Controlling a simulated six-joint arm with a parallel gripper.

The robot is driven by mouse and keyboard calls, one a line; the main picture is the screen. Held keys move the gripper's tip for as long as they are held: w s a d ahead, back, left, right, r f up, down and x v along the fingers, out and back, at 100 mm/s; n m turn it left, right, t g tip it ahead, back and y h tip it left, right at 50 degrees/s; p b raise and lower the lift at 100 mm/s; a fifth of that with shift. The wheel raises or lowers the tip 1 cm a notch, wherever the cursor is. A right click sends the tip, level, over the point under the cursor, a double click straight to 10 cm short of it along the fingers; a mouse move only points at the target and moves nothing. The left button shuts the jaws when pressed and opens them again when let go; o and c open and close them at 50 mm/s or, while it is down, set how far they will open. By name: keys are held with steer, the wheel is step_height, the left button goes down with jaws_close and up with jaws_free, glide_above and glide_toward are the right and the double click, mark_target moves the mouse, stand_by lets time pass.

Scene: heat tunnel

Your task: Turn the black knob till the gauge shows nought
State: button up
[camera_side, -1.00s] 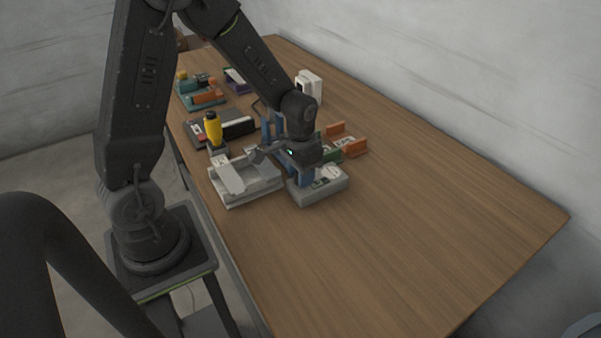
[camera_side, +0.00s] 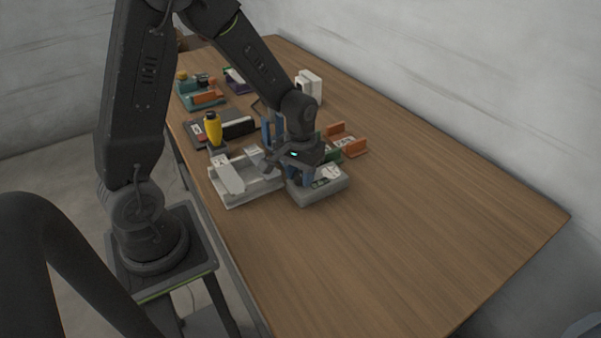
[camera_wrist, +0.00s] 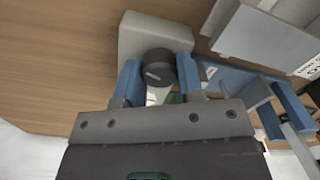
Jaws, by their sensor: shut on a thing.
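The black knob (camera_wrist: 159,68) sits on a light grey box and has a pale pointer line on its top. My gripper (camera_wrist: 158,82) has its blue fingers shut on the knob, one on each side, in the wrist view. In the side view my gripper (camera_side: 306,178) is down over the grey box (camera_side: 318,195), and the knob is hidden there. The box also shows in the wrist view (camera_wrist: 140,32). A white round dial (camera_side: 331,171), seemingly the gauge, is on top of the box; its reading is too small to tell.
A pale grey tray (camera_side: 240,200) stands close to the left of the box. A yellow bottle (camera_side: 212,130) stands behind it. Orange blocks (camera_side: 352,148) and a white device (camera_side: 310,85) are further back. The table (camera_side: 420,220) is clear to the right and front.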

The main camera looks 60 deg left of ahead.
mark_target(300, 174)
steer(key=o, duration=0.9)
step_height(300, 174, up, 14)
steer(key=shift+f, duration=0.1)
stand_by(0.3)
steer(key=s+d+r+m+t, duration=0.1)
steer(key=s+d+r+t, duration=0.1)
steer(key=s, duration=0.2)
steer(key=s+d+r+m+t, duration=0.1)
steer(key=s+d+r+m, duration=0.1)
steer(key=s, duration=0.3)
steer(key=s+d+r+m+t, duration=0.2)
steer(key=s+d, duration=0.1)
steer(key=s, duration=0.1)
steer(key=shift+s+d+r+t, duration=0.3)
steer(key=shift+s+d, duration=0.05)
